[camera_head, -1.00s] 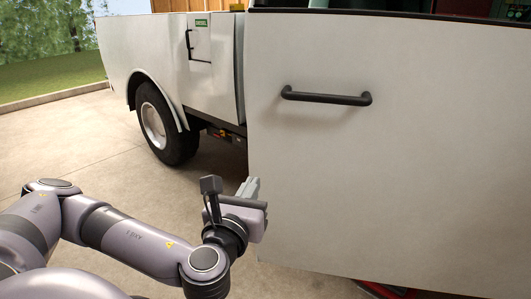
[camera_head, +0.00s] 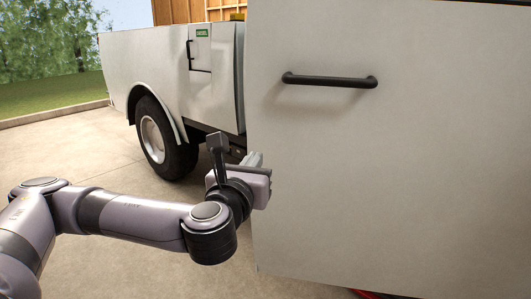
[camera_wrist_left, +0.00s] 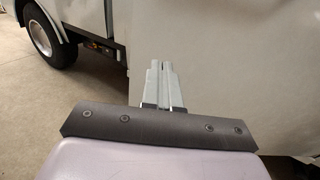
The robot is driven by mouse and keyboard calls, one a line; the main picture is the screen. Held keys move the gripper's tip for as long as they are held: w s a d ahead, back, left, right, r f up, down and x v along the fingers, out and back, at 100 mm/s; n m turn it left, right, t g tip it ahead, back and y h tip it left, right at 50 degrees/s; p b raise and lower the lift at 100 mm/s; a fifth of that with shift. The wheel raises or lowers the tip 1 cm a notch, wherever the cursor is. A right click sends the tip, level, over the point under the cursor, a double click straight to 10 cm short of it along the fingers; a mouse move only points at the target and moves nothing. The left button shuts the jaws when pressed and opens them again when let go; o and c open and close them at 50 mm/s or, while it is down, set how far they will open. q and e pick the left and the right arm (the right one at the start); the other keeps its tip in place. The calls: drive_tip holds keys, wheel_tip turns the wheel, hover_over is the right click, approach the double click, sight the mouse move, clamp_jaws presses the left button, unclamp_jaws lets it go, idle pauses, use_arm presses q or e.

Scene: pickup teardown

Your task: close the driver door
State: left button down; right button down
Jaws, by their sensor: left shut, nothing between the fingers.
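The driver door (camera_head: 400,170) is a large white panel filling the right half of the head view. It stands open, swung out from the truck's side. Its black bar handle (camera_head: 330,80) is near the top. My left gripper (camera_head: 254,160) is at the door's left edge, below the handle's level, with its fingers partly hidden. In the left wrist view its shut, empty fingers (camera_wrist_left: 164,84) point forward, overlapping the edge of the door (camera_wrist_left: 215,60). I cannot tell whether they touch it. My right gripper is not in view.
The white truck bed (camera_head: 150,65) with a rear wheel (camera_head: 160,138) stands behind, left of the door. A small bed compartment with a black handle (camera_head: 189,55) faces me. Concrete floor (camera_head: 70,150) is clear at left. Something red (camera_head: 370,294) shows below the door.

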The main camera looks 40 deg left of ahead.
sight(269, 137)
use_arm(q)
drive_tip(key=x, duration=0.9)
drive_tip(key=shift+w+a, duration=0.2)
drive_tip(key=shift+w, duration=0.15)
